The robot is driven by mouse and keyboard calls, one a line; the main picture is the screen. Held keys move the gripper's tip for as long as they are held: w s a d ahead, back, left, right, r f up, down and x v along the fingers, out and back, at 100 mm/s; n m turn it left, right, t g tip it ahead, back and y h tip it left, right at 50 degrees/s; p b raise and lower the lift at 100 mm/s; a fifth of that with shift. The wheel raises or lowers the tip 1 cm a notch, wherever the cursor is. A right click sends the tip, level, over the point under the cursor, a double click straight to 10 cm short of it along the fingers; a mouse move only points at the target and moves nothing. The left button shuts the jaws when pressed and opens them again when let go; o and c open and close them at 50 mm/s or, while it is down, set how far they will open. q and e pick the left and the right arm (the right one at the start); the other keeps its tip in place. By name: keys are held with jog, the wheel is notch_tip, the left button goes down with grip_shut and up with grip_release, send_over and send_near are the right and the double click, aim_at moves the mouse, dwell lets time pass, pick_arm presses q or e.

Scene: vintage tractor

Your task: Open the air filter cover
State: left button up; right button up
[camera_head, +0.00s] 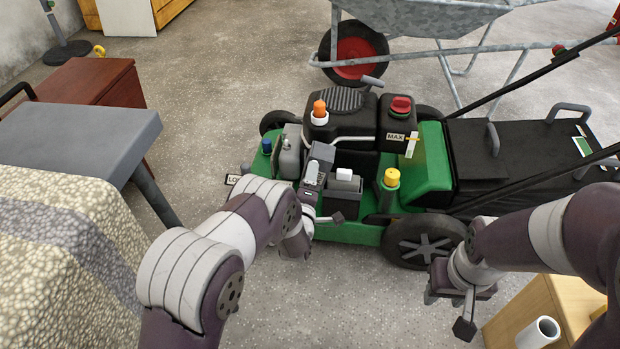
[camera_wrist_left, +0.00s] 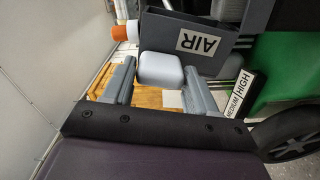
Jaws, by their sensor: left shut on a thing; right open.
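The air filter box (camera_head: 346,193) is dark grey and sits on the engine of the green mower. My right gripper (camera_head: 460,291) is open and empty near the rear wheel.
An orange cap (camera_head: 320,108), a red cap (camera_head: 400,105) and a yellow cap (camera_head: 390,178) stand around the engine. A wheelbarrow (camera_head: 420,18) is behind the mower. A wooden box (camera_head: 535,305) is at lower right. Bare floor lies to the left of the mower.

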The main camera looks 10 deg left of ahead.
pick_arm(q)
jog(key=shift+f, duration=0.15)
jog(key=o, duration=1.4)
jog(key=shift+s, duration=0.15)
jog(key=s+p, duration=0.6)
jog(key=s, duration=0.6)
jog(key=shift+s, duration=0.25)
